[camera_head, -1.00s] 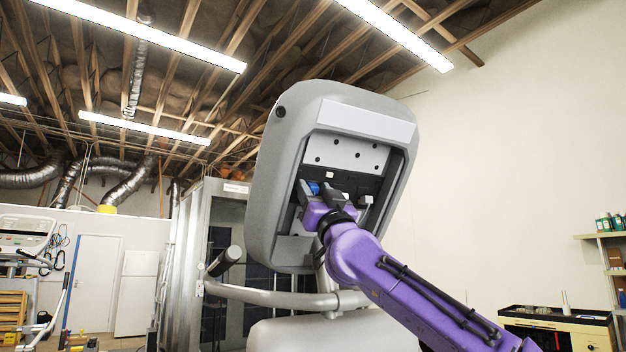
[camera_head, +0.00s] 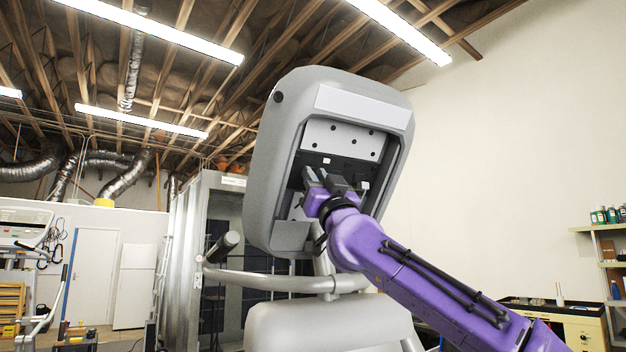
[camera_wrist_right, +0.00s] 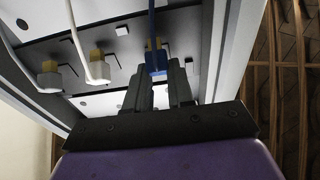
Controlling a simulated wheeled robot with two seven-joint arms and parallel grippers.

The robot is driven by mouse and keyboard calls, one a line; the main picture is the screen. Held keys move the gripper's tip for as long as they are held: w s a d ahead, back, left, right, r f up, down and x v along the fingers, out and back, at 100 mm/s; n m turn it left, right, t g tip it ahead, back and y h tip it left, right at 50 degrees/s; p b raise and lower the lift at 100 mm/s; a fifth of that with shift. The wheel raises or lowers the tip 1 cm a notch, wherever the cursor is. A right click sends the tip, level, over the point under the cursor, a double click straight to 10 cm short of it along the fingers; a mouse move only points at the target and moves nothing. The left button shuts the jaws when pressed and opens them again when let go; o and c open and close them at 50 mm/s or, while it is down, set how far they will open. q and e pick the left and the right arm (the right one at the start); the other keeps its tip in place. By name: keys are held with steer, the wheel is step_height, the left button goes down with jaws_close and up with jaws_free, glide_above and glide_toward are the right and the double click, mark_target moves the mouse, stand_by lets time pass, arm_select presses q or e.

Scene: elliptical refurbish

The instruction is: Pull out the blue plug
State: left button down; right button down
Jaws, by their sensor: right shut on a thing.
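The blue plug (camera_wrist_right: 155,60) with its blue cable shows in the right wrist view, at the tips of my right gripper (camera_wrist_right: 161,82). The fingers are shut on it. It is close to the dark panel; I cannot tell whether it is fully seated. In the head view my right gripper (camera_head: 328,184) reaches into the open back of the grey console (camera_head: 265,165) and hides the plug. My left gripper is not in view.
In the wrist view, white cables end in plugs (camera_wrist_right: 99,70) beside the blue one. The console's raised frame surrounds the recess. A curved handrail (camera_head: 270,281) runs below it. A shelf with bottles (camera_head: 605,215) stands at the far right.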

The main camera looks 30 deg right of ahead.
steer(key=c, duration=1)
jaws_free()
steer(key=shift+w+f, duration=0.1)
steer(key=shift+f, duration=0.1)
steer(key=shift+o, duration=0.2)
steer(key=b+v, duration=0.8)
steer(key=v, duration=0.2)
steer(key=shift+f, duration=0.15)
